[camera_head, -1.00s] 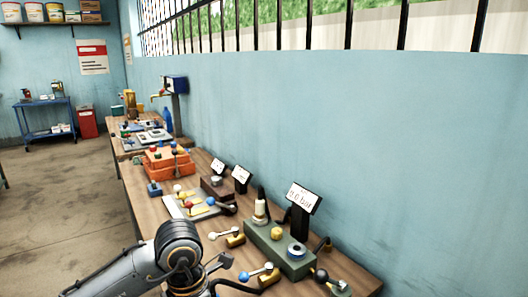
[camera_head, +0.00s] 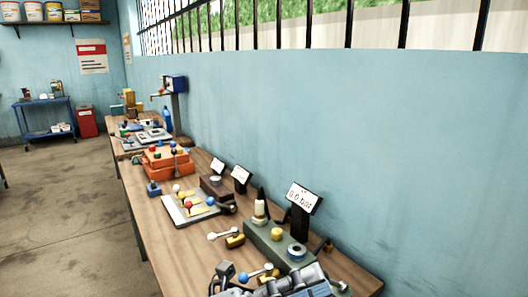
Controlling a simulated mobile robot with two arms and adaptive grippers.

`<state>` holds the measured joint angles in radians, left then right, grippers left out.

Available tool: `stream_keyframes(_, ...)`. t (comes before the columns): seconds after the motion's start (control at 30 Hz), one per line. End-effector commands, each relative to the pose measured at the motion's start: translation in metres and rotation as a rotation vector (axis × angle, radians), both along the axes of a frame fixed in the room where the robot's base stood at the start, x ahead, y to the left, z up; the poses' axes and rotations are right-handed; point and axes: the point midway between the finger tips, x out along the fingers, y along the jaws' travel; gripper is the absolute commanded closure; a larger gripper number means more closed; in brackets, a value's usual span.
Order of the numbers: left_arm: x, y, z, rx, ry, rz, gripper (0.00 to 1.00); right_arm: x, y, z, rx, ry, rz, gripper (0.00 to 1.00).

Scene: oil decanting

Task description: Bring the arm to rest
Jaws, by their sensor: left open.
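My left gripper (camera_head: 230,280) is low at the bottom edge of the head view, over the near part of the workbench. It is open, and nothing shows between its fingers. Part of it is cut off by the frame edge. My grey arm (camera_head: 302,284) lies to its right, in front of the green block's near end. My right gripper is not in view.
The wooden workbench (camera_head: 185,262) runs along the blue wall. A green block (camera_head: 262,237) with fittings, a display on a black stand (camera_head: 302,198), a pale plate with knobs (camera_head: 181,212) and orange boxes (camera_head: 166,170) stand on it.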

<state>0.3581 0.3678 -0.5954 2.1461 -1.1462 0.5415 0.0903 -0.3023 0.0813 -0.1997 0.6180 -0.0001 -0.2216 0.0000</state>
Motion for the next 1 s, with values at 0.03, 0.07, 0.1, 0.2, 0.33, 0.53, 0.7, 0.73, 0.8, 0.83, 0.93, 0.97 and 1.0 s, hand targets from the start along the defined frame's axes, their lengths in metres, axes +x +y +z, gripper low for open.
stream_keyframes(0.03, 0.015, 0.016, 0.01, -0.119, 0.108, 0.072, 0.39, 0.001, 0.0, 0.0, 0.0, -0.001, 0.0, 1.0)
stream_keyframes(0.07, 0.026, 0.029, 0.014, -0.187, 0.175, 0.121, 0.39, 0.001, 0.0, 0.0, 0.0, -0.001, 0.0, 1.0)
stream_keyframes(0.1, 0.041, 0.046, 0.017, -0.275, 0.269, 0.186, 0.39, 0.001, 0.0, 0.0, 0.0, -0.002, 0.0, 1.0)
stream_keyframes(0.2, 0.077, 0.096, 0.003, -0.469, 0.517, 0.358, 0.39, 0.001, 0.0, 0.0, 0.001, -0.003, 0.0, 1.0)
stream_keyframes(0.33, 0.108, 0.162, -0.055, -0.665, 0.865, 0.597, 0.39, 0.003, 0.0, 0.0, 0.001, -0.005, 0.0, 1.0)
stream_keyframes(0.53, 0.092, 0.236, -0.186, -0.823, 1.409, 0.949, 0.39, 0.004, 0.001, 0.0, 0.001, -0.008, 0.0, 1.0)
stream_keyframes(0.7, 0.028, 0.263, -0.283, -0.832, 1.819, 1.192, 0.39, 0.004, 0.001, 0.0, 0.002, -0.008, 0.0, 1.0)
stream_keyframes(0.73, 0.016, 0.265, -0.295, -0.826, 1.879, 1.225, 0.39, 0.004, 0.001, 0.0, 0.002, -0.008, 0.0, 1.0)
stream_keyframes(0.8, -0.012, 0.268, -0.318, -0.805, 2.003, 1.292, 0.39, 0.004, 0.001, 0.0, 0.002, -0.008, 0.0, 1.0)
stream_keyframes(0.83, -0.023, 0.269, -0.327, -0.794, 2.051, 1.319, 0.39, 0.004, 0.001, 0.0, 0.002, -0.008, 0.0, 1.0)
stream_keyframes(0.93, -0.061, 0.269, -0.349, -0.754, 2.199, 1.394, 0.39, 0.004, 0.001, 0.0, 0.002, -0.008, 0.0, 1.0)
stream_keyframes(0.97, -0.071, 0.269, -0.354, -0.74, 2.237, 1.414, 0.39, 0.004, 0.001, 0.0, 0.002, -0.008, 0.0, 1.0)
stream_keyframes(1.0, -0.086, 0.269, -0.36, -0.719, 2.292, 1.44, 0.39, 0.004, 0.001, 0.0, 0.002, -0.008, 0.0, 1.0)
